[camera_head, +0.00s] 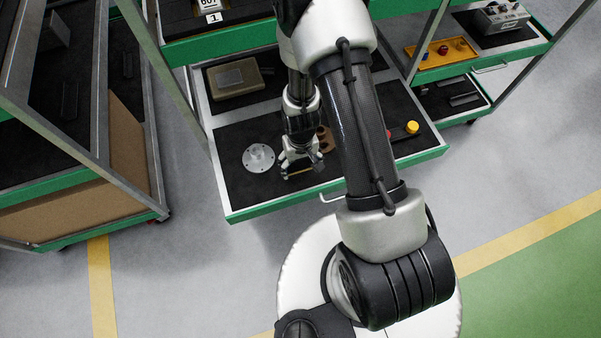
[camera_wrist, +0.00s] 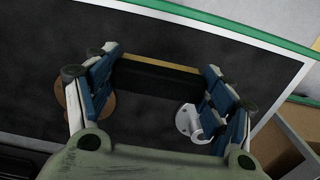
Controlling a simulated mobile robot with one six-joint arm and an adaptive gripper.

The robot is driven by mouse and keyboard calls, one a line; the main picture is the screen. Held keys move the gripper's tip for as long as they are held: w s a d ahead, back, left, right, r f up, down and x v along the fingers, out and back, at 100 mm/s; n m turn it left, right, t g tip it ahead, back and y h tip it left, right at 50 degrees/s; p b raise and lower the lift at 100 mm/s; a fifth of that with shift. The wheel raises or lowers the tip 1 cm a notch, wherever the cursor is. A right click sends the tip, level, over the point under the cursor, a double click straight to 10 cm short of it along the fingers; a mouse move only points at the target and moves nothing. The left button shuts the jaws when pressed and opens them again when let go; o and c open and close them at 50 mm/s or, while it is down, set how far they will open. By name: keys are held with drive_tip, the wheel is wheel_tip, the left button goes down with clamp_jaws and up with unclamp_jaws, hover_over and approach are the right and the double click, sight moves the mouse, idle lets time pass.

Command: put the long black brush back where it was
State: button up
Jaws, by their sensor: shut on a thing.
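The long black brush (camera_wrist: 158,78), with a tan strip along one edge, lies crosswise between the two fingers of my gripper (camera_wrist: 160,72) in the wrist view. My gripper is shut on it. In the head view my gripper (camera_head: 300,167) points down over the dark mat of the open green-edged drawer (camera_head: 240,200), near its front edge. Only the tan strip of the brush (camera_head: 298,174) shows clearly there. I cannot tell whether the brush touches the mat.
A pale metal flange (camera_head: 259,158) stands left of my gripper, close by. A brown round part (camera_head: 326,138) is on the right, partly behind my arm. A yellow-capped red item (camera_head: 411,127) lies farther right. A tan case (camera_head: 235,78) sits at the back. The mat's front left is clear.

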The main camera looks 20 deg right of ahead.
sight(300, 177)
drive_tip(key=shift+f+b, duration=1.1)
drive_tip(key=shift+f, duration=1.5)
drive_tip(key=shift+f, duration=0.2)
drive_tip(key=o, duration=0.9)
drive_tip(key=shift+o, duration=0.2)
drive_tip(key=shift+r, duration=0.1)
